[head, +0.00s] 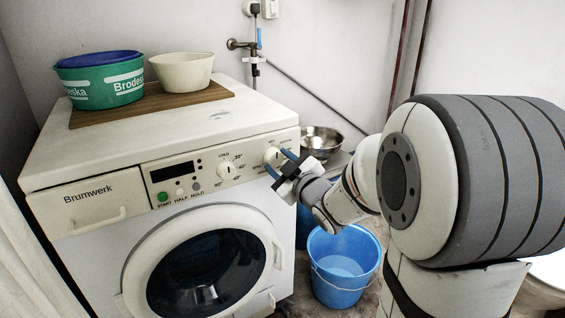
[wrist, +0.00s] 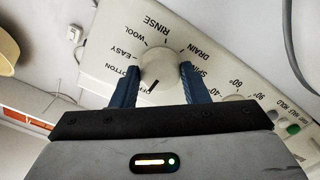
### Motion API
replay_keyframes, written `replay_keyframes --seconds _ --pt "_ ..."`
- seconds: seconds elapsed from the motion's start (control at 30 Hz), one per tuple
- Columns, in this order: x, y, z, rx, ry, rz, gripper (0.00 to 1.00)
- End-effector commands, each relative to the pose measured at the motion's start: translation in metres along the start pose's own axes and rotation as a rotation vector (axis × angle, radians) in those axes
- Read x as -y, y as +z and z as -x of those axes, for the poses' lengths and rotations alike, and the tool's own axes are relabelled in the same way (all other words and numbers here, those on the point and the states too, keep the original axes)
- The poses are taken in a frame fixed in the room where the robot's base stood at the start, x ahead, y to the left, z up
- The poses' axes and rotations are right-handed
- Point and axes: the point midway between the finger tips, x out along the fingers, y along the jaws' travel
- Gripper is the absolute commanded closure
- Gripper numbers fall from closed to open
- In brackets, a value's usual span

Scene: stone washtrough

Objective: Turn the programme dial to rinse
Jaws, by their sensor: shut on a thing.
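The programme dial (head: 272,156) is a round white knob at the right end of the washing machine's (head: 100,160) panel. In the wrist view the dial (wrist: 161,65) sits between the two blue fingers of my gripper (wrist: 160,70), which is shut on it from both sides. The gripper (head: 281,163) also reaches the dial from the right in the head view. The dial's dark mark points down in the wrist picture, towards my gripper. The RINSE label (wrist: 157,22) is at the top, roughly opposite the mark. WOOL, EASY, DRAIN and a partly hidden SPIN also show.
A second dial (head: 226,170), for temperature, is left of the programme dial. Start, half and hold buttons are further left. A green tub (head: 105,93) and cream bowl (head: 182,72) stand on a board on top. A blue bucket (head: 345,285) stands below my arm.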

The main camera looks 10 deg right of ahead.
Motion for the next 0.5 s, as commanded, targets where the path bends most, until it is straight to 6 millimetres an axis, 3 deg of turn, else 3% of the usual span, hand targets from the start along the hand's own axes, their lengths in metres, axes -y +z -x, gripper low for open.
replay_keyframes --seconds 0.5 --pt "-0.0034 -0.005 -0.0016 -0.007 0.003 -0.397 0.82"
